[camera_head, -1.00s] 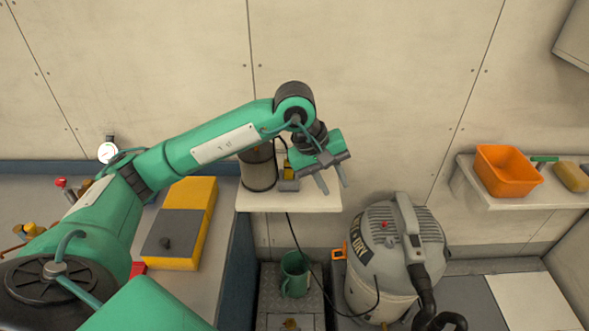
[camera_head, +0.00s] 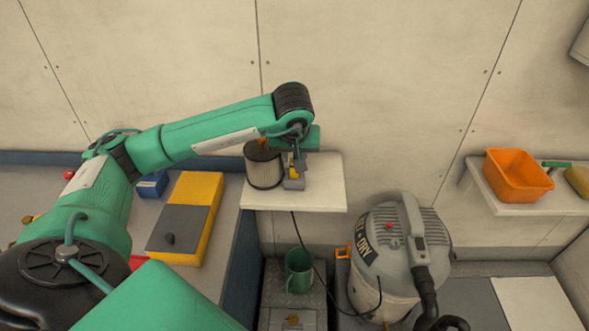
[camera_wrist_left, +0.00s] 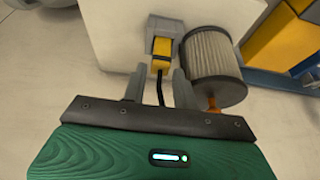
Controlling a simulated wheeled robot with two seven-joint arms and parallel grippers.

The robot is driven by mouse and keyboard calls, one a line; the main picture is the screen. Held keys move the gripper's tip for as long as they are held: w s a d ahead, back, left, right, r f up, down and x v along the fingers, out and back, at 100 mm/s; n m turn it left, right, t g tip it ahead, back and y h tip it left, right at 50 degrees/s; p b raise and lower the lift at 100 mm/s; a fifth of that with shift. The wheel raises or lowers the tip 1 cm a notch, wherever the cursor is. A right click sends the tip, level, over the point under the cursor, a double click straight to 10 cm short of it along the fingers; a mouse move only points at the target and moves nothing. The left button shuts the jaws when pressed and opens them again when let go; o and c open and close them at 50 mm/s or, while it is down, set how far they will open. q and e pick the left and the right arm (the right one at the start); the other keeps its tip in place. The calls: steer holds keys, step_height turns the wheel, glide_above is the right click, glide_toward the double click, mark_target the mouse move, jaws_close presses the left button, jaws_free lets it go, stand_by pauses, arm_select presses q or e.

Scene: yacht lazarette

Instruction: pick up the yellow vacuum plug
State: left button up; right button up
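The yellow vacuum plug (camera_wrist_left: 161,47) sits in a grey socket block (camera_wrist_left: 165,27) on a white shelf, with a black cable running from its near end. In the head view the plug (camera_head: 294,172) is partly hidden by my left gripper (camera_head: 298,163). In the left wrist view my left gripper (camera_wrist_left: 158,76) is open and empty. Its two grey fingers stand apart on either side of the cable, with the tips close to the plug's near end. My right gripper is not in view.
A pleated filter (camera_head: 263,167) stands on the white shelf (camera_head: 325,185) beside the socket, close to one finger. Below are a green mug (camera_head: 299,270) and a grey vacuum (camera_head: 385,255). An orange bin (camera_head: 518,174) is on the right shelf. A yellow-and-grey box (camera_head: 202,195) lies on the left counter.

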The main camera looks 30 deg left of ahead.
mark_target(294, 171)
arm_select(q)
steer(key=p+x, duration=0.2)
steer(key=x, duration=0.2)
steer(key=shift+w+a+f, duration=0.2)
steer(key=shift+w+a, duration=0.05)
steer(key=shift+w+f, duration=0.1)
steer(key=shift+f, duration=0.25)
steer(key=c, duration=0.6)
jaws_close()
steer(key=shift+r, duration=0.1)
